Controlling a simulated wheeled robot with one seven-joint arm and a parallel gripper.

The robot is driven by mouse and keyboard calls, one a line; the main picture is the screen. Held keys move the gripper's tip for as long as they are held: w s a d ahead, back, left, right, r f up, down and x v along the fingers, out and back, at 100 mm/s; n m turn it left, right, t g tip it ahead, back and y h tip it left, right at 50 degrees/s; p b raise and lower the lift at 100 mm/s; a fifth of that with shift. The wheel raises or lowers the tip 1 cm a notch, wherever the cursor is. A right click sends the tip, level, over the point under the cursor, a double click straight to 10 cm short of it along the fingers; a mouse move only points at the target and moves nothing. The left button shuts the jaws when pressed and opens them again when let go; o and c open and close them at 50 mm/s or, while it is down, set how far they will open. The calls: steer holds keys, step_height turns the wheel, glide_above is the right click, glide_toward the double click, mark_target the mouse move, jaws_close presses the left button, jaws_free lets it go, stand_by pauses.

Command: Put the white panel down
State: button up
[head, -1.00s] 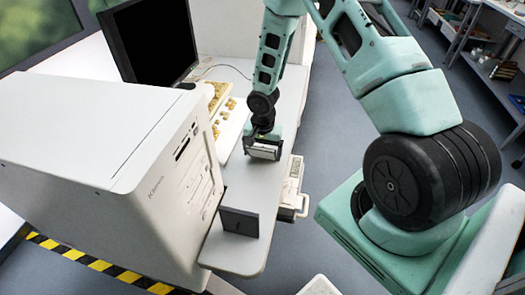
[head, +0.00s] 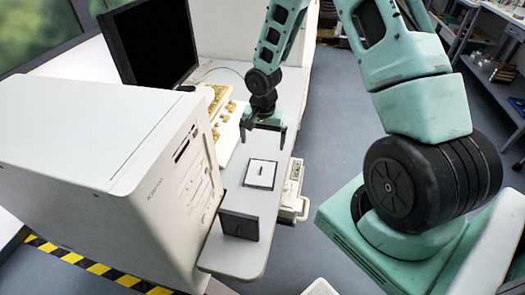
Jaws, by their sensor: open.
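The white panel (head: 255,173) lies flat on the light desk (head: 230,258), with a small dark strip on its top face and a dark edge along its near side. My gripper (head: 264,143) is open and empty above and just behind the panel, apart from it, with its two dark fingers spread to left and right and pointing down.
A black upright plate (head: 239,224) stands nearer on the desk. A beige device (head: 291,192) sits beside the desk's right edge.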

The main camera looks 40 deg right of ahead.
step_height(320, 180, up, 6)
steer(key=shift+f, duration=0.25)
stand_by(0.5)
